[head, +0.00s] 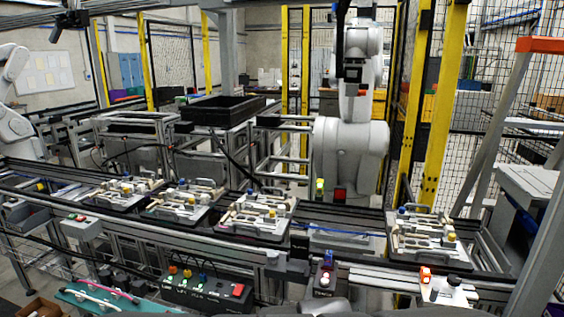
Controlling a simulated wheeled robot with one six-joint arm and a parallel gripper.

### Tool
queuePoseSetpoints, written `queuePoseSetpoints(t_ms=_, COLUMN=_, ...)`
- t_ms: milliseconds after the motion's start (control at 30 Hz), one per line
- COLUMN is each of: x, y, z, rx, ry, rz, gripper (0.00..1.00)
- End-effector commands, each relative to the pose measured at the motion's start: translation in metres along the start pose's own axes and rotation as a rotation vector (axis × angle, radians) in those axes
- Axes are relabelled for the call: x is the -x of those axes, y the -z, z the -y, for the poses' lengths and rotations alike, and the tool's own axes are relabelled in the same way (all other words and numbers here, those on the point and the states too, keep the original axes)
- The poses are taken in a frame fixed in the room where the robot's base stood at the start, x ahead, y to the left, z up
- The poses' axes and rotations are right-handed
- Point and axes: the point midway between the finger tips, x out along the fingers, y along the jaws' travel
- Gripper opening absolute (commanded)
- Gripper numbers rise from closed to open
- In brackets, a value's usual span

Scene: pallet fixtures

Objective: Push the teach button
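No label for a teach button can be read, so I cannot tell which button it is. A dark control box (207,293) at the bottom, left of centre, carries orange, yellow and blue knobs, small green lights and a red part at its right end. A small dark post unit (325,270) with a blue top and a round white button (324,281) stands right of it. A grey box (82,227) with small red and green buttons is fixed to the conveyor's front at the left. My gripper is not seen in this view.
A conveyor (340,243) crosses the view, bearing several pallets (262,216) with fixtures. A white-and-orange device (447,291) stands at the lower right. A white robot arm (350,150) stands behind the conveyor. A black bin (222,111) is at the back. Yellow posts and mesh fencing stand behind.

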Motion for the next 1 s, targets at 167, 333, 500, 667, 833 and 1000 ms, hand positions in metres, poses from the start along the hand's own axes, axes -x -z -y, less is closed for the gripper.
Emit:
queuePoseSetpoints(t_ms=167, x=0.0001, y=0.0007, z=0.0001, rx=0.012, ry=0.000, rz=-0.008, gripper=1.00)
queuePoseSetpoints(t_ms=333, x=0.0000, y=0.0007, z=0.0002, rx=0.013, ry=0.000, rz=-0.008, gripper=1.00)
queuePoseSetpoints(t_ms=500, x=0.0001, y=0.0007, z=0.0001, rx=0.012, ry=0.000, rz=-0.007, gripper=0.69)
queuePoseSetpoints(t_ms=667, x=0.0001, y=0.0006, z=0.0001, rx=0.012, ry=0.000, rz=-0.007, gripper=0.37)
queuePoseSetpoints(t_ms=833, x=0.0001, y=0.0006, z=0.0001, rx=0.012, ry=0.000, rz=-0.007, gripper=0.04)
queuePoseSetpoints(t_ms=1000, x=0.0001, y=0.0006, z=0.0001, rx=0.012, ry=0.000, rz=-0.007, gripper=0.00)
